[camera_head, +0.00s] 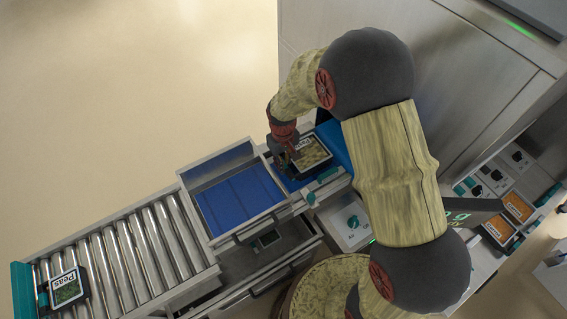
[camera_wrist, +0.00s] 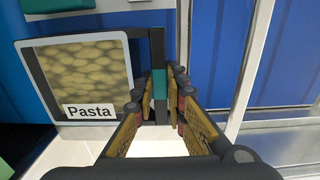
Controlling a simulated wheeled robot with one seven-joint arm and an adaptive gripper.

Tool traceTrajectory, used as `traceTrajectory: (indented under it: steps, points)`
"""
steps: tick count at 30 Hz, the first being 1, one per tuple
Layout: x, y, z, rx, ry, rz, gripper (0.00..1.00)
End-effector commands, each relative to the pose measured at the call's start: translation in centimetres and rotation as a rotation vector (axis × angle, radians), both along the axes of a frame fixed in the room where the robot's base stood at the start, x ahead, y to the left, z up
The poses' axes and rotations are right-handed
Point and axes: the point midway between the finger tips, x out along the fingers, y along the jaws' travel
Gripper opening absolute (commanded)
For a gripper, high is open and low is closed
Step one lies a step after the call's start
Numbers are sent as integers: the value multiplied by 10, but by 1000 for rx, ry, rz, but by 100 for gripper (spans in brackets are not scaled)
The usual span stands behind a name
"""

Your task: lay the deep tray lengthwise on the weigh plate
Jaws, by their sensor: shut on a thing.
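A dark-rimmed tray labelled Pasta (camera_head: 312,155) has a clear top over pale yellow contents. In the wrist view the tray (camera_wrist: 85,75) fills the left side, its label upright. My gripper (camera_head: 286,158) is shut on the tray's dark edge bar with a teal piece, seen between the fingers in the wrist view (camera_wrist: 159,105). The tray is at the blue strip beside the machine; I cannot tell whether it touches it. How deep the tray is cannot be told. I cannot pick out the weigh plate with certainty; my arm hides part of the machine.
A metal-framed blue bed (camera_head: 240,200) lies left of the gripper. A roller conveyor (camera_head: 140,250) carries a Peas tray (camera_head: 67,288). A control box (camera_head: 350,222) stands below the gripper. Trays with orange contents (camera_head: 517,207) lie right, near a dark display (camera_head: 472,209).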

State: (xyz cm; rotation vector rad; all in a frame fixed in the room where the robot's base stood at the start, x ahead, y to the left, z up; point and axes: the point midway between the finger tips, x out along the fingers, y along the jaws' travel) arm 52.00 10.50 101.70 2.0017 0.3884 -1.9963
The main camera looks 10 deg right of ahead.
Motion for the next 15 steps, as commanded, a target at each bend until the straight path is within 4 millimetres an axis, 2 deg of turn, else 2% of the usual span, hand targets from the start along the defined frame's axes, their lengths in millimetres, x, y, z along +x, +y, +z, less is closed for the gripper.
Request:
traceTrajectory:
  steps: [2, 3, 12, 15]
  points:
    - [0, 0, -3, 0, -1, 0, 0]
    - [0, 0, -3, 0, 1, 0, 15]
    - [0, 0, -2, 0, 1, 0, 31]
    - [0, 0, -2, 0, 1, 0, 31]
